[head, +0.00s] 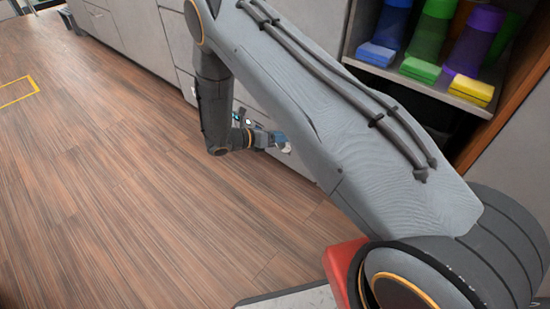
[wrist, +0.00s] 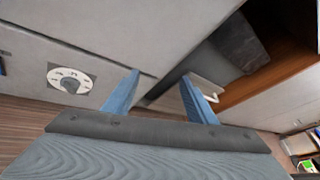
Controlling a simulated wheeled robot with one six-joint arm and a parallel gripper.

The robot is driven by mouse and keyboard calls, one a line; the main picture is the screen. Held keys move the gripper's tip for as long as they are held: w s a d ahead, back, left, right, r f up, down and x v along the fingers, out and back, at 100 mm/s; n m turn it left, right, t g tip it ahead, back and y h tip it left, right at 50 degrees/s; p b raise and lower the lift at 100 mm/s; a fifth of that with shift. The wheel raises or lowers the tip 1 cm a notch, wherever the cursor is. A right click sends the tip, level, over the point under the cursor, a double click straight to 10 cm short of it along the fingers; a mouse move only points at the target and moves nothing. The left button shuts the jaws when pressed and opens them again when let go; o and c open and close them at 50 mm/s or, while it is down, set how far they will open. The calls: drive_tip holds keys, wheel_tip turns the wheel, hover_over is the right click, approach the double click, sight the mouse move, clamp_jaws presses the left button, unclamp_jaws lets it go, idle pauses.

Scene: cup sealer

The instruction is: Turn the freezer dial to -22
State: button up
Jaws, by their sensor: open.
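The freezer dial (wrist: 70,81) shows at the left of the wrist view. It is a round white disc with dark marks and a dark knob, set on a grey panel. Its numbers are too small to read. My gripper (wrist: 162,80) has its two blue fingers apart with nothing between them. It is to the right of the dial in the wrist view and does not touch it. In the head view my gripper (head: 284,144) is low by the grey cabinet fronts, small and partly blurred, and a small pale round shape lies by its tip.
Grey cabinet fronts (head: 125,30) run along the back. A shelf at the upper right holds blue, green and purple cups with coloured blocks (head: 471,89). The wooden floor (head: 120,180) is open at the left, with a yellow floor marking (head: 18,92).

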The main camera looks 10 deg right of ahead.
sight(279, 147)
drive_tip(key=w+a+f+n+t+b, duration=0.4)
drive_tip(key=f, duration=0.5)
drive_tip(key=w+a+f+n+t+b, duration=0.4)
drive_tip(key=f+n+b, duration=0.1)
drive_tip(key=f, duration=0.5)
drive_tip(key=b+x, duration=0.2)
drive_tip(key=x, duration=0.5)
drive_tip(key=shift+d+r+h, duration=0.3)
drive_tip(key=shift+d, duration=0.2)
drive_tip(key=c, duration=1.1)
